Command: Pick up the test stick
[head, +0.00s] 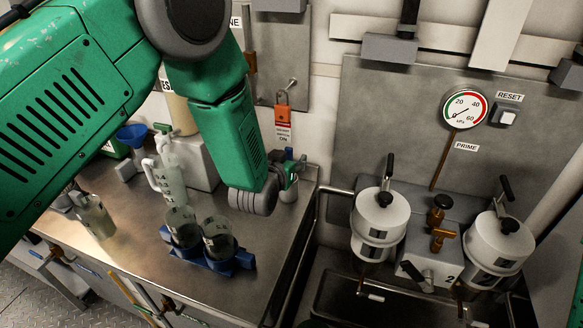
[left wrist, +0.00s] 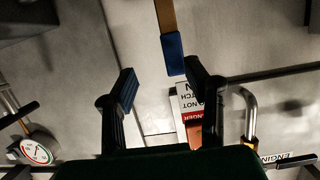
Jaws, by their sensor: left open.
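A narrow brown stick with a blue end, which looks like the test stick (left wrist: 172,52), comes in from the top of the left wrist view. My left gripper (left wrist: 160,80) is open, with one finger on each side of the blue end's line. The stick appears beyond the fingertips, but I cannot tell how far. In the head view my left gripper (head: 293,167) is partly hidden behind its wrist, above a small pale cup (head: 288,190) at the bench's back right corner. The stick cannot be made out clearly there. My right gripper is not in view.
On the steel bench (head: 130,260) stand a blue rack (head: 205,262) with two beakers, a white wash bottle (head: 168,180) and another beaker (head: 95,217). An orange padlock (head: 283,104) with a danger tag hangs on the wall. Two white canisters (head: 380,222) stand right of the bench.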

